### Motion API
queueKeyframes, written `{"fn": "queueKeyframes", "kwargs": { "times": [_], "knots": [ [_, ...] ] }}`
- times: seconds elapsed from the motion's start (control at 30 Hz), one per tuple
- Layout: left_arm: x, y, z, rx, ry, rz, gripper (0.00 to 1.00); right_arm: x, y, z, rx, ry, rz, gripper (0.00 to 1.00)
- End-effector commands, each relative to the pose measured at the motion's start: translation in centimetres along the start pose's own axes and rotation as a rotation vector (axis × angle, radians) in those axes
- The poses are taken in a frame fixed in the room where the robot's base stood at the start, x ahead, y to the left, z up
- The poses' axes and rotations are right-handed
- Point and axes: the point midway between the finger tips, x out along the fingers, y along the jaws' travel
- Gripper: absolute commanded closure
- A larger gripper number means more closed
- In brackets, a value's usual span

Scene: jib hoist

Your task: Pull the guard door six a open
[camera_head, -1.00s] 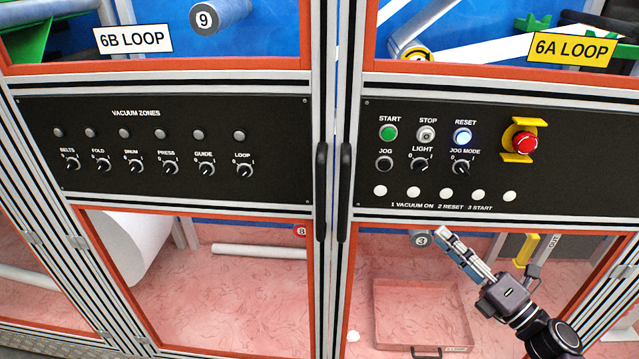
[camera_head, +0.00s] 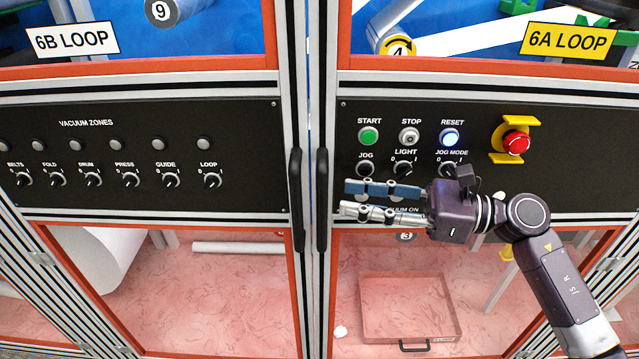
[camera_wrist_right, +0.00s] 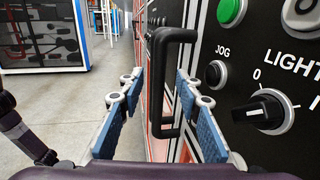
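Guard door 6A (camera_head: 333,130) is the right-hand door, with the yellow "6A LOOP" label (camera_head: 568,40); it looks shut. Its upright black bar handle (camera_head: 321,200) is by the door's left edge. My right gripper (camera_head: 350,198) is open and empty, pointing left across the control panel. Its fingertips are just right of the handle in the head view. In the right wrist view the handle (camera_wrist_right: 158,85) shows in the gap between the open fingers (camera_wrist_right: 158,88), nearer the right finger. I see no contact. My left gripper is not in view.
Door 6B's matching black handle (camera_head: 296,200) is close beside, on the left. The control panel (camera_head: 590,170) behind my right gripper has buttons, knobs and a red emergency stop (camera_head: 516,143). A clear reddish tray (camera_head: 370,338) lies behind the lower window. Open floor (camera_wrist_right: 75,120) shows in the wrist view.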

Motion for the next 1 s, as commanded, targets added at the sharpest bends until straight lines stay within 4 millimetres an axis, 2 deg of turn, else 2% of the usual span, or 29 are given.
{"fn": "queueKeyframes", "kwargs": {
  "times": [0.1, 0.27, 0.43, 0.73, 1.0],
  "knots": [
    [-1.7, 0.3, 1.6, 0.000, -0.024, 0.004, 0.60, 2.1, 0.0, 0.7, 0.004, -0.004, 0.002, 0.68],
    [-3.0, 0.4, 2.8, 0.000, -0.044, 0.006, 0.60, 4.5, 0.0, 0.6, 0.003, -0.005, 0.001, 0.68],
    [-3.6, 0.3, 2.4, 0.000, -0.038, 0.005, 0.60, 6.0, -0.1, 0.3, 0.003, -0.003, -0.001, 0.68],
    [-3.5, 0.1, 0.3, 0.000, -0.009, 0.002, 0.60, 6.3, -0.1, 0.1, 0.003, -0.002, -0.002, 0.68],
    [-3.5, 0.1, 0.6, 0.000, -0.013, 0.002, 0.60, 6.3, -0.1, 0.1, 0.003, -0.003, -0.002, 0.97]
  ]
}}
